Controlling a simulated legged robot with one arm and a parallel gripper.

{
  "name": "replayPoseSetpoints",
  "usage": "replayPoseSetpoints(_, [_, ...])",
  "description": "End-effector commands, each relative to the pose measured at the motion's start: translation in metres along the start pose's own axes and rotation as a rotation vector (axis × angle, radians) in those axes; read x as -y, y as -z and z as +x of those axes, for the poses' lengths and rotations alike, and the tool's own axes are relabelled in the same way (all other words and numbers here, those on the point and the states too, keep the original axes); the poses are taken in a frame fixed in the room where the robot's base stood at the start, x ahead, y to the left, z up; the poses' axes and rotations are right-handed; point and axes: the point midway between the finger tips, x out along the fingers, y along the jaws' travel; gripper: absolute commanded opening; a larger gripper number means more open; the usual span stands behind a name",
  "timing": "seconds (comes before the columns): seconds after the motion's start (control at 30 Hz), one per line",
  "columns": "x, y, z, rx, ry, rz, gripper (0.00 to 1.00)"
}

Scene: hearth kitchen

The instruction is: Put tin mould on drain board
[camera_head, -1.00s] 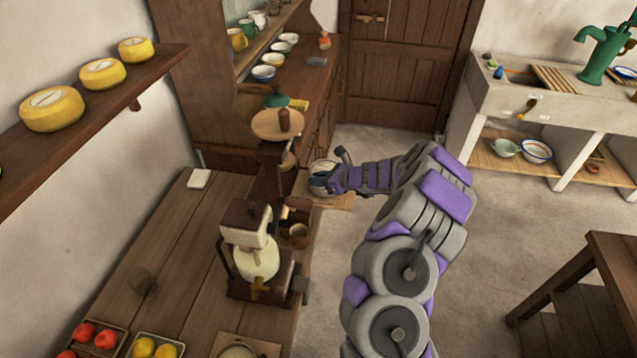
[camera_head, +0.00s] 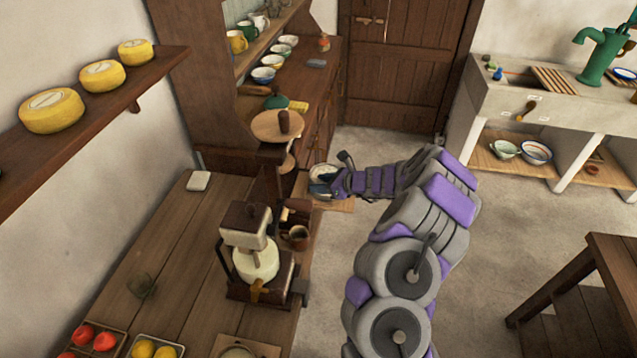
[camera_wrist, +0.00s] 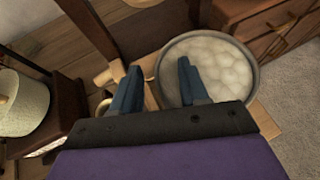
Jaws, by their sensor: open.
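I cannot pick out the tin mould for certain. A round grey-rimmed pan (camera_wrist: 252,75) with white lumpy contents lies below my gripper (camera_wrist: 158,68) in the wrist view; it also shows partly hidden in the head view (camera_head: 322,169), at the end of the counter. My gripper is open and empty. Its right finger overlaps the pan's left part in the picture, and its left finger is left of the rim. I cannot tell whether they touch. The slatted wooden drain board (camera_head: 556,79) lies on the pale sink at the right back.
A press-like device (camera_head: 257,250) and a brown mug (camera_head: 298,238) stand on the counter (camera_head: 180,265). A dark table (camera_head: 610,250) is at right. The floor between is clear.

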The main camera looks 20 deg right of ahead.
Motion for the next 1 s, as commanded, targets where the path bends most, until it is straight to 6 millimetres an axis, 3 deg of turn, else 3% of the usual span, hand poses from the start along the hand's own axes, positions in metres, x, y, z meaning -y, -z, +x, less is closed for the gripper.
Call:
replayPoseSetpoints(0.3, [0.002,-0.002,-0.066,0.002,0.005,0.001,0.44])
replayPoseSetpoints(0.5, [0.001,-0.001,-0.095,0.000,0.004,0.000,0.44])
replayPoseSetpoints(0.7, [0.000,-0.001,-0.106,-0.001,0.003,-0.001,0.44])
replayPoseSetpoints(1.0, [0.000,-0.001,-0.106,-0.001,0.002,-0.002,0.44])
